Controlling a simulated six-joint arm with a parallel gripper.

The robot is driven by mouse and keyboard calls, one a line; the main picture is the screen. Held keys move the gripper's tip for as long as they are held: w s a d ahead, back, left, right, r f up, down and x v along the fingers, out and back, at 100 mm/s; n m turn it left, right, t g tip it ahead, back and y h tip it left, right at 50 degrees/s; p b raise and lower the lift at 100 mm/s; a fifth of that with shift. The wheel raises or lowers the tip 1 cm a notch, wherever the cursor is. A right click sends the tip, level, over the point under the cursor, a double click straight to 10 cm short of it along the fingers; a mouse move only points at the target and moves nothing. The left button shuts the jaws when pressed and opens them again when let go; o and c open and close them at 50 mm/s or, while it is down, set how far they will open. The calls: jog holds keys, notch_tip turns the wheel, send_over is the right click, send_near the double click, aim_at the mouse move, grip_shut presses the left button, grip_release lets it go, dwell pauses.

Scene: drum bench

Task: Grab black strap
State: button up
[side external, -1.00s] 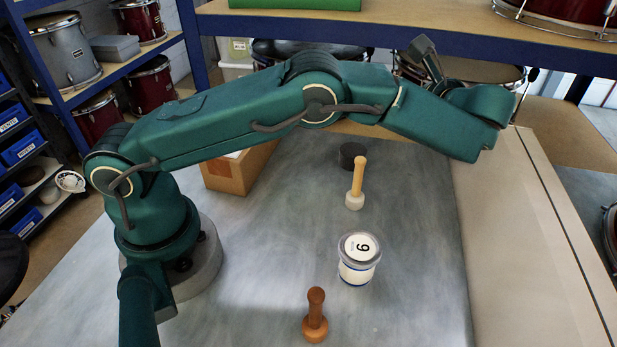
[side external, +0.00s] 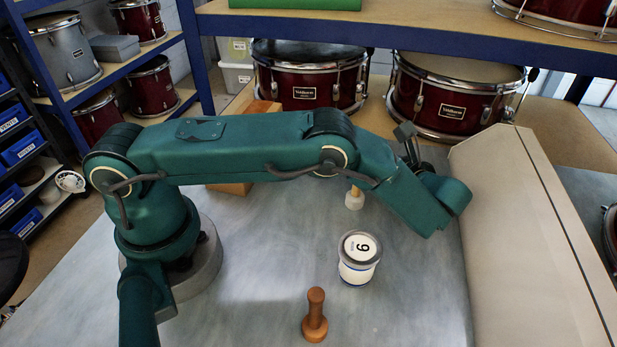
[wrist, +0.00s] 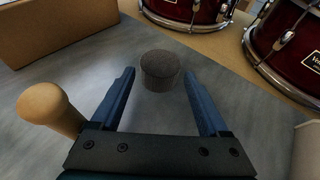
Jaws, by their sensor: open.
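A dark, round, short piece (wrist: 160,70), which looks like a rolled black strap, stands on the grey bench top in the wrist view. It lies ahead of my gripper (wrist: 158,88), between the lines of the two blue fingers and a little beyond their tips. The fingers are apart with nothing between them. In the side view my gripper (side external: 408,140) is partly hidden by my wrist, and the dark roll is hidden behind my arm.
A mallet with a pale wooden handle (wrist: 48,106) stands close left of my fingers. A cardboard box (wrist: 55,25) is at the back left. A jar marked 6 or 9 (side external: 358,260) and a brown wooden tool (side external: 315,318) stand nearer the side camera. Red drums (side external: 455,95) stand behind.

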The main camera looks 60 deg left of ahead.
jog(key=x, duration=0.3)
jog(key=shift+a+f, duration=0.1)
jog(key=shift+a, duration=0.05)
jog(key=c, duration=1)
